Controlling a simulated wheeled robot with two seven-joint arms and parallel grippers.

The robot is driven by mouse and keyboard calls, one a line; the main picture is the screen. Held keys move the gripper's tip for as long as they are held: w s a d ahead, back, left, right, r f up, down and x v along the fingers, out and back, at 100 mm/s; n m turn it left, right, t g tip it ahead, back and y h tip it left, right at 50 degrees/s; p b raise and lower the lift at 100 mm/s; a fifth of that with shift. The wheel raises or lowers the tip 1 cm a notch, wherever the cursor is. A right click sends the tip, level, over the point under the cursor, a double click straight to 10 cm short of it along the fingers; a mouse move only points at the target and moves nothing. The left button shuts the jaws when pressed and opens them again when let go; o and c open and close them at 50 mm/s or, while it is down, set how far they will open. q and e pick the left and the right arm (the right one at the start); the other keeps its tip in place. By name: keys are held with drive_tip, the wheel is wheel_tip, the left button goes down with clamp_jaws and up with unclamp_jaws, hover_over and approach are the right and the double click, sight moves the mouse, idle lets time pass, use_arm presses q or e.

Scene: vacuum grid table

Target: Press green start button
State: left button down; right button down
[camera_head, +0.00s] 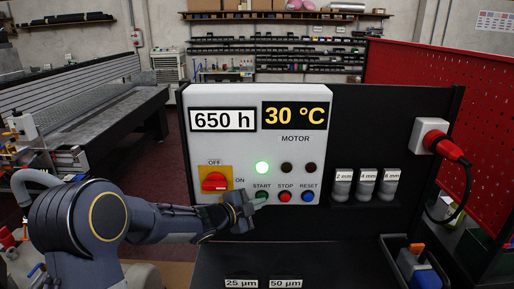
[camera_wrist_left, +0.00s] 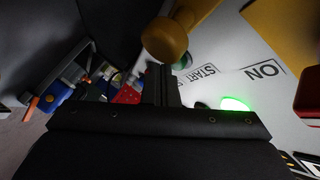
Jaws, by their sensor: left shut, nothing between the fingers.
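A white motor control panel (camera_head: 240,140) stands on the black board, with a row of START, STOP and RESET buttons near its lower edge. The green start button (camera_head: 261,195) is at the left of that row, partly covered by my left gripper (camera_head: 257,204). The gripper's fingers are shut and empty, right at the button; I cannot tell whether they touch it. The green lamp (camera_head: 262,168) above START is lit, and it glows in the left wrist view (camera_wrist_left: 235,104). There the shut fingers (camera_wrist_left: 166,85) are beside the START label (camera_wrist_left: 203,72). My right gripper is not in view.
A red rotary switch (camera_head: 215,182) on a yellow plate sits just left of the gripper. The red stop button (camera_head: 284,196) and blue reset button (camera_head: 307,196) are close on the right. A red plug (camera_head: 446,146) with a cable is farther right.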

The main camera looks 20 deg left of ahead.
use_arm(q)
drive_tip(key=shift+w, duration=0.15)
drive_tip(key=shift+s+b, duration=0.3)
drive_tip(key=shift+s, duration=0.05)
idle(0.4)
drive_tip(key=s+d+b, duration=0.1)
drive_tip(key=s+b, duration=0.2)
drive_tip(key=s, duration=0.2)
drive_tip(key=shift+s+d, duration=0.4)
idle(0.4)
